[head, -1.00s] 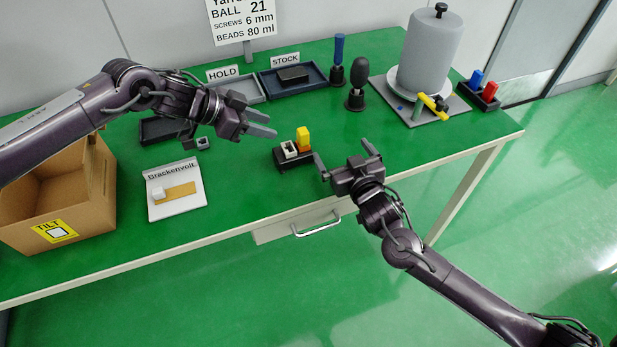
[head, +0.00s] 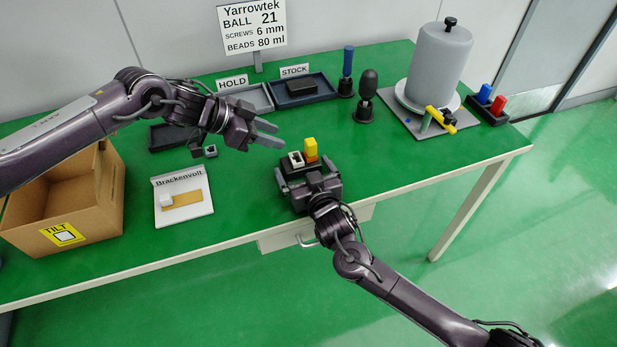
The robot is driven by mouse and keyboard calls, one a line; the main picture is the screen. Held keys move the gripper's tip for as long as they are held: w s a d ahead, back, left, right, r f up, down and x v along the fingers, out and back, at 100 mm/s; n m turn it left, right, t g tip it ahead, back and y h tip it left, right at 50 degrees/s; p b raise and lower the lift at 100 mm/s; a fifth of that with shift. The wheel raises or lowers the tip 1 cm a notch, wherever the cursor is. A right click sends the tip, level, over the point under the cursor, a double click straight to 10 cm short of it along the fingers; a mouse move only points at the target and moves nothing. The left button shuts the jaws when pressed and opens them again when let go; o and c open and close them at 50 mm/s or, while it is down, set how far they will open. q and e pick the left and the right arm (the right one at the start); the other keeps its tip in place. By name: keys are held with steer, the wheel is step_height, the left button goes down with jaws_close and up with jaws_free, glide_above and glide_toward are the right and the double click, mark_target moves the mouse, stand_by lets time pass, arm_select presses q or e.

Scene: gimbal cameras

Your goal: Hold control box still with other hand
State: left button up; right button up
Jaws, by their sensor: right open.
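The control box (head: 287,165) is a small dark box on the green table, near its front edge. A white rocker (head: 296,158) and a yellow block (head: 311,149) stand on its top. My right gripper (head: 306,170) is open at the near side of the box, its fingers pointing toward the back, one at each side. The gripper hides the front of the box, and I cannot tell whether the fingers touch it. My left gripper (head: 274,134) is open and empty, in front of the trays and up to the left of the box.
A cardboard box (head: 95,215) stands at the left, beside a Brackenvolt board (head: 195,207). HOLD (head: 262,100) and STOCK (head: 325,92) trays lie at the back. A grey cylinder (head: 438,65) on a plate stands at the right. The table right of the control box is clear.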

steer(key=shift+w, duration=0.15)
steer(key=shift+c, duration=0.4)
steer(key=c, duration=0.9)
